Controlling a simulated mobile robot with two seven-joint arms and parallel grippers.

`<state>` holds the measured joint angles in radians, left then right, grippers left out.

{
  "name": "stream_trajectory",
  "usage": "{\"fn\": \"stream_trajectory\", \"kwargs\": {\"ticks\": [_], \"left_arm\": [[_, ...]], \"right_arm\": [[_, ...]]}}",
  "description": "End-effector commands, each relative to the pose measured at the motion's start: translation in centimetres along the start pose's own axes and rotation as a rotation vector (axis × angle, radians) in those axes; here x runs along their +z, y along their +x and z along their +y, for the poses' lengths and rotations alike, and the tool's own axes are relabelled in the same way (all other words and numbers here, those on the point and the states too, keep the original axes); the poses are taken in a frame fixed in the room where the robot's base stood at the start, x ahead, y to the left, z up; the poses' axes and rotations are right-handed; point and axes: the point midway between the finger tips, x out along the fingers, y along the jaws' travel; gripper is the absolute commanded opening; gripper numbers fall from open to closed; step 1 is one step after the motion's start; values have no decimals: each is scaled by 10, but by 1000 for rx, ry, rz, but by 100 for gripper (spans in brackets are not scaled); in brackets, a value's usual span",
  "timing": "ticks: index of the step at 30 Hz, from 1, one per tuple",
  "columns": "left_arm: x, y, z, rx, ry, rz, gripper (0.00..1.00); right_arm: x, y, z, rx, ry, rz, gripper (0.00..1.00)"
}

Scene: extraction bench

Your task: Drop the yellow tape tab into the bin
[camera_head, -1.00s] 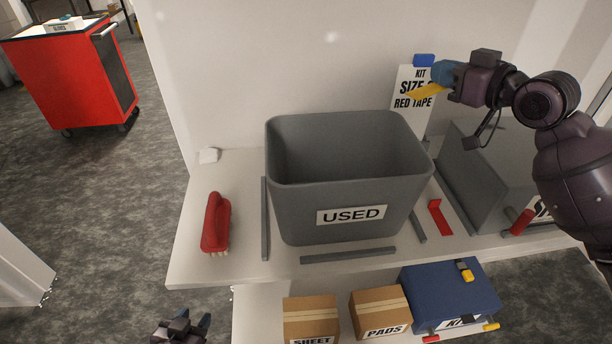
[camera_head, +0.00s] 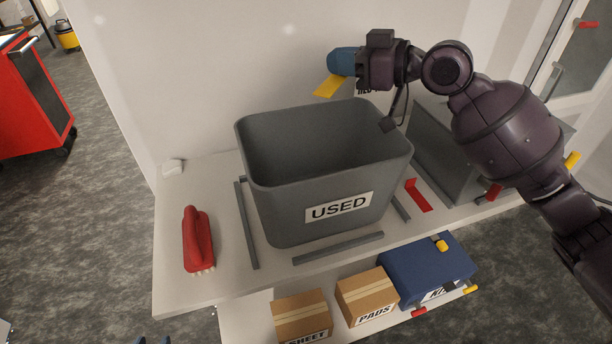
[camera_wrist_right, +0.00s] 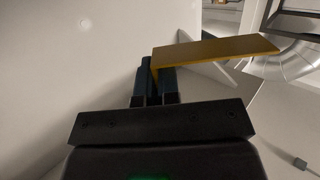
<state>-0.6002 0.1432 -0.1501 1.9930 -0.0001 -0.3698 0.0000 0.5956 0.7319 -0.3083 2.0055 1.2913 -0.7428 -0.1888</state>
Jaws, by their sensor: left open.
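The yellow tape tab (camera_head: 329,87) hangs from the fingertips of my right gripper (camera_head: 341,62), above the back rim of the bin. In the right wrist view the tab (camera_wrist_right: 215,50) sticks out to the right from the closed fingers (camera_wrist_right: 155,84). The bin (camera_head: 278,208) is a grey open-topped tub labelled USED, standing on the bench. Its visible inside looks empty; part of its floor is hidden. Only the tips of my left gripper (camera_head: 154,341) show at the bottom edge of the head view, away from the bin and empty as far as I see.
A red-handled brush (camera_head: 197,238) lies left of the bin on the white bench (camera_head: 185,288). Grey strips surround the bin's base, with a red piece (camera_head: 417,195) at right. A sign behind my right wrist is mostly hidden. Boxes (camera_head: 366,296) and a blue case (camera_head: 415,268) sit below.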

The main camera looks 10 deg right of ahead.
Motion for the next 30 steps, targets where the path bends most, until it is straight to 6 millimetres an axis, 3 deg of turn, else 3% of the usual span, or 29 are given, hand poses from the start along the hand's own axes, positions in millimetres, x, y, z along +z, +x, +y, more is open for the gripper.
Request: {"fn": "stream_trajectory", "kwargs": {"ticks": [12, 24, 30], "left_arm": [[38, 16, 4, 2, 0, -25, 43], [41, 17, 4, 2, -1, -27, 43], [40, 17, 4, 2, -1, -26, 43]], "right_arm": [[46, 7, 0, 0, 4, -1, 0], [49, 7, 0, 1, 1, 0, 0], [49, 7, 0, 1, 1, 0, 33]]}}
